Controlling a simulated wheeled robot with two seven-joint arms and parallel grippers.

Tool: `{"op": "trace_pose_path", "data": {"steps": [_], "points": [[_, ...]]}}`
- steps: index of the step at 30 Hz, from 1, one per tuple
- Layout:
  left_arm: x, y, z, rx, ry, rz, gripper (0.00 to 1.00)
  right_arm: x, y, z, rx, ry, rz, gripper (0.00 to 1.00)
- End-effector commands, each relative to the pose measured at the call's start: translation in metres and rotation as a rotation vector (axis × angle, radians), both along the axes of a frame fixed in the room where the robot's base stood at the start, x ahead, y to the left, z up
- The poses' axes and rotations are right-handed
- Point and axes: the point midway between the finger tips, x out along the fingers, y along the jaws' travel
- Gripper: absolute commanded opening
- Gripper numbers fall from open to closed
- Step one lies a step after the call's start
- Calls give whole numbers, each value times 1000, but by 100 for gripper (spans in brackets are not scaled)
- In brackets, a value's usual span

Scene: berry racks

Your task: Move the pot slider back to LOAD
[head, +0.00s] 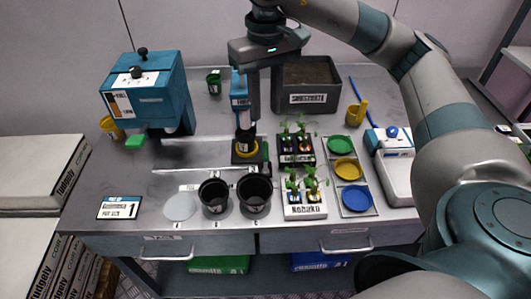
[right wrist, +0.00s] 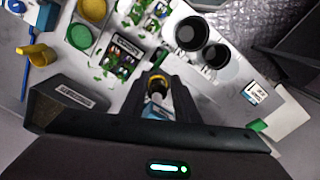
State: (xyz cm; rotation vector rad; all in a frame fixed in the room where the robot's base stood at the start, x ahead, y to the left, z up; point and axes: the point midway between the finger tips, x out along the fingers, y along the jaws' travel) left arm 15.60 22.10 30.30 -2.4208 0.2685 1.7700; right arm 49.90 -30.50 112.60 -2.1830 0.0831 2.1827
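The pot slider (head: 243,158) is a dark block at the right end of a pale track on the bench. A small dark pot (head: 245,137) with a pale label and a yellow ring stands upright on it. My right gripper (head: 248,124) points straight down over the pot. In the right wrist view the pot (right wrist: 157,90) shows between the two spread fingers, with the yellow ring around it. I see no clear contact between fingers and pot. A small label lies by the track; its word is too small to read. My left gripper is out of view.
A blue machine (head: 150,92) stands at the track's left end. Two black pots (head: 254,192) stand in front of the slider. Seedling trays (head: 305,210) and colored dishes (head: 357,198) are close on the right. A soil bin (head: 307,86) stands behind. The track (head: 190,153) looks clear leftward.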

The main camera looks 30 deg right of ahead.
Motion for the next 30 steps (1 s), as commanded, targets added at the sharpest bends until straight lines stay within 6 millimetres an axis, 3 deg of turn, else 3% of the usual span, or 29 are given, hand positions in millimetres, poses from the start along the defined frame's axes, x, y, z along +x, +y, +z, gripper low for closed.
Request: {"op": "trace_pose_path", "data": {"steps": [8,19,30], "points": [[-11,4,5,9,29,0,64,-1,-1,-37,-2,6,-2,28],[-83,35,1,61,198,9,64,-2,-1,-104,-1,5,-1,28],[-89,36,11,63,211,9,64,0,0,-152,1,2,-2,28]]}}
